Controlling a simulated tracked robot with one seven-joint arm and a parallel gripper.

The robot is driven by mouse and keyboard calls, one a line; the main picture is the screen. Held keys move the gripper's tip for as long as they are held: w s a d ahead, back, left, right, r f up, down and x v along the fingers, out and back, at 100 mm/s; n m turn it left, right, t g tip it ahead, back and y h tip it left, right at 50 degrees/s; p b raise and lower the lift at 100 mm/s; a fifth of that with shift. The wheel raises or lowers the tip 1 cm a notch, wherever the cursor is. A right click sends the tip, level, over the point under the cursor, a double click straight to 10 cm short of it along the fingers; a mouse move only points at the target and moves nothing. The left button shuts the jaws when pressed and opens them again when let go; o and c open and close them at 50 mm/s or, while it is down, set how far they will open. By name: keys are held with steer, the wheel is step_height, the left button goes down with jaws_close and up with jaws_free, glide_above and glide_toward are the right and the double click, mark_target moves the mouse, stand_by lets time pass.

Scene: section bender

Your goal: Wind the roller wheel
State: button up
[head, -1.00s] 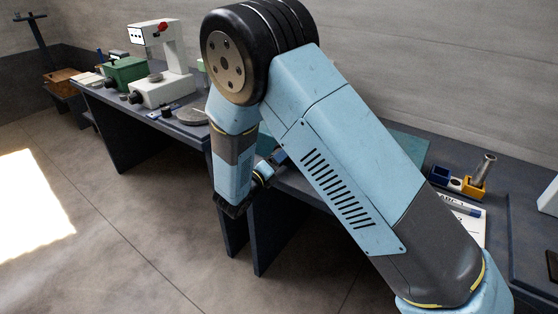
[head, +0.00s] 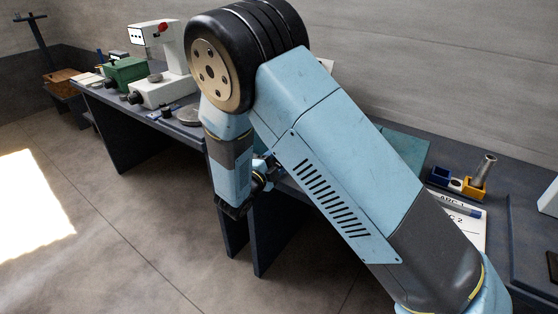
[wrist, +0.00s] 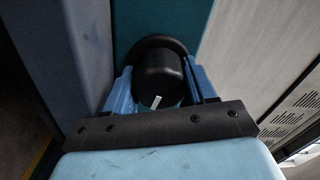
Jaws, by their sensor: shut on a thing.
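In the wrist view, a black round knob (wrist: 158,76) with a short white mark sits between the two blue fingers of my gripper (wrist: 163,88). A black curved rim shows just behind the knob; this looks like part of the roller wheel. My gripper is shut on the knob, with one finger on each side. A teal surface (wrist: 140,18) lies behind it. In the head view, my own arm covers most of the bender and the wheel, and the grip itself cannot be made out there.
A dark workbench (head: 120,135) runs along the wall. A white machine with a red knob (head: 163,28) and a green box (head: 126,70) stand at left. At right are a white sheet marked ARC (head: 468,222) and a yellow holder (head: 474,188) with a metal tube. Floor at left is clear.

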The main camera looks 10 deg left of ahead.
steer(key=shift+s+d+f+n, duration=0.1)
steer(key=shift+f+n, duration=0.05)
steer(key=shift+n, duration=0.4)
steer(key=shift+s+f+n, duration=0.1)
steer(key=shift+n, duration=0.45)
steer(key=o, duration=0.7)
steer(key=shift+d, duration=0.1)
steer(key=o, duration=0.3)
steer(key=shift+w+r, duration=0.15)
steer(key=v, duration=1.4)
steer(key=shift+w, duration=0.1)
